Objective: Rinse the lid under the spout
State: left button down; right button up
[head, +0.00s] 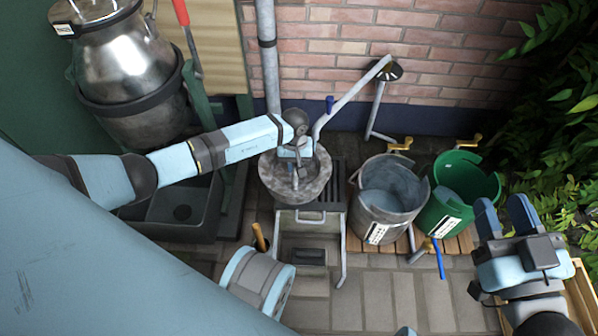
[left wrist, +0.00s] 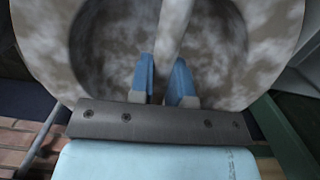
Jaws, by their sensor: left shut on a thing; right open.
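The lid (head: 316,187) is a round, blotchy grey disc with a raised rim and a bar handle. My left gripper (head: 294,178) is over its middle, shut on the handle. In the left wrist view the lid (left wrist: 272,40) fills the top, with its pale handle bar (left wrist: 173,30) between the blue fingers (left wrist: 165,85). The spout pipe (head: 345,104) slants down from the wall and bends down near the lid's upper right edge. No water shows clearly. My right gripper (head: 503,214) is open and empty at the lower right.
A grey bucket (head: 407,230) and a green bucket (head: 491,187) stand right of the lid on wooden slats. A dark grate (head: 337,185) lies beside it. A steel churn (head: 120,60) and dark sink (head: 165,222) are left. Paving (head: 375,295) in front is clear.

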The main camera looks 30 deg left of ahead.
pick_arm(q)
jog(key=shift+w+a, duration=0.5)
jog(key=shift+a, duration=0.15)
jog(key=shift+w+a+f, duration=0.15)
jog(key=shift+w+a, duration=0.3)
jog(key=shift+a, duration=0.25)
jog(key=shift+w+a+f, duration=0.15)
jog(key=shift+w+a, duration=0.3)
jog(key=shift+a, duration=0.25)
jog(key=shift+w+a, duration=0.3)
jog(key=shift+a, duration=0.05)
pick_arm(e)
jog(key=shift+w+d+r+n, duration=0.1)
jog(key=shift+w+n, duration=0.05)
jog(key=shift+n, duration=0.15)
jog(key=shift+r, duration=0.2)
jog(key=shift+f, duration=0.2)
